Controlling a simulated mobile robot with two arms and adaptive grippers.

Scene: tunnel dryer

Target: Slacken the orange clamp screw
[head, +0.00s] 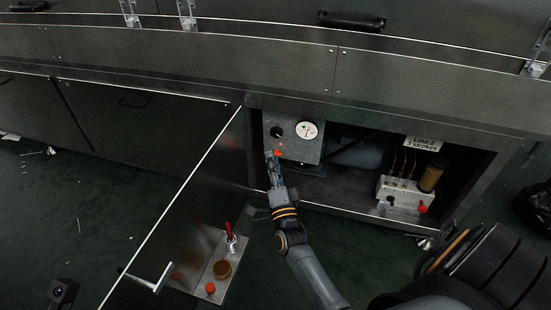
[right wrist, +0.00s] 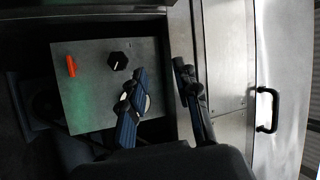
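An orange clamp screw (head: 277,152) shows on the front of a grey box (head: 310,150) in the open bay, just past my right gripper's tips. In the right wrist view the orange screw (right wrist: 71,66) is a short bar on the box face, left of the black knob (right wrist: 118,61). My right gripper (head: 271,160) is in front of the box. In the right wrist view its fingers (right wrist: 160,78) are apart with nothing between them, to the right of the screw. One finger partly covers the white dial (head: 307,130). My left gripper is in neither view.
An open door panel (head: 185,210) carries a plate with a red lever (head: 230,236) and another orange knob (head: 210,288). Right in the bay is a pump block with an orange-red knob (head: 422,208), under a "Line 2, 3 strokes" label (head: 423,143). The bay's frame edges surround the box.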

